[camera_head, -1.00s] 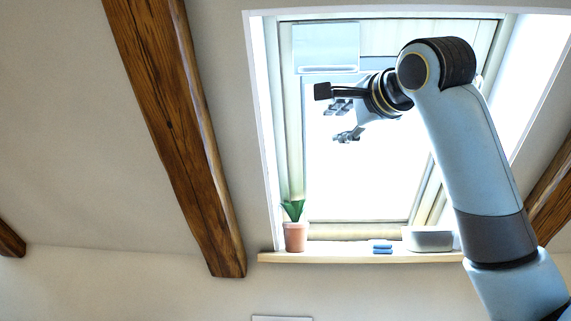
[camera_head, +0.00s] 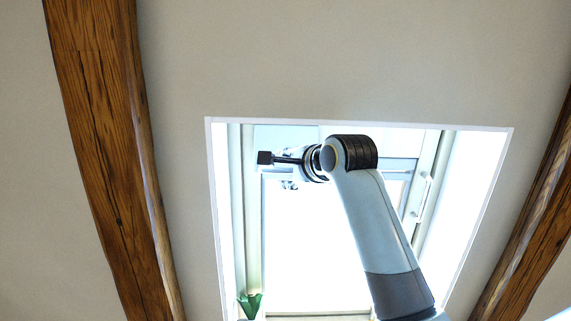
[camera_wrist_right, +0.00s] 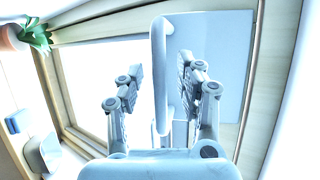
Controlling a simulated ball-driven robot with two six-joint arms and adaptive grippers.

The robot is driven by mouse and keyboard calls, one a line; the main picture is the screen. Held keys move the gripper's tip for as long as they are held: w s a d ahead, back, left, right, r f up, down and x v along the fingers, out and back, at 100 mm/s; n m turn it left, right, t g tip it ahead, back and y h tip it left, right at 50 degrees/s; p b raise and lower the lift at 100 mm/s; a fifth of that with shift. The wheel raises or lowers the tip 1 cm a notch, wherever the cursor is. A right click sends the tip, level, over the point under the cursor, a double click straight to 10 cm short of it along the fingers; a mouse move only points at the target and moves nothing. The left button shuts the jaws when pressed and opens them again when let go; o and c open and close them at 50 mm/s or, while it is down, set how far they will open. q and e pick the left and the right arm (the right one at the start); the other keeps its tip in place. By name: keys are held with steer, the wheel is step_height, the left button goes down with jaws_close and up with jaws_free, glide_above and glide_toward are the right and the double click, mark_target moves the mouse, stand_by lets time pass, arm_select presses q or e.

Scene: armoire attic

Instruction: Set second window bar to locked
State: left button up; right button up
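The window (camera_head: 310,240) fills the middle of the head view, bright and framed in pale wood. One white window bar (camera_wrist_right: 159,75) runs lengthwise between the fingers of my right gripper (camera_wrist_right: 161,66) in the right wrist view, in front of a pale panel (camera_wrist_right: 222,60). The fingers are apart; no clear contact with the bar shows. Another white bar (camera_head: 424,196) is on the right side of the frame. My left gripper is out of view.
A green potted plant (camera_head: 250,304) stands at the window's lower left; it also shows in the wrist view (camera_wrist_right: 36,36). A pale tray (camera_wrist_right: 44,153) and blue folded items (camera_wrist_right: 17,121) lie on the sill. Wooden beams (camera_head: 105,170) flank the window.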

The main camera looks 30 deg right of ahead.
steer(key=shift+w, duration=0.15)
jaws_close()
steer(key=shift+f, duration=0.1)
stand_by(0.3)
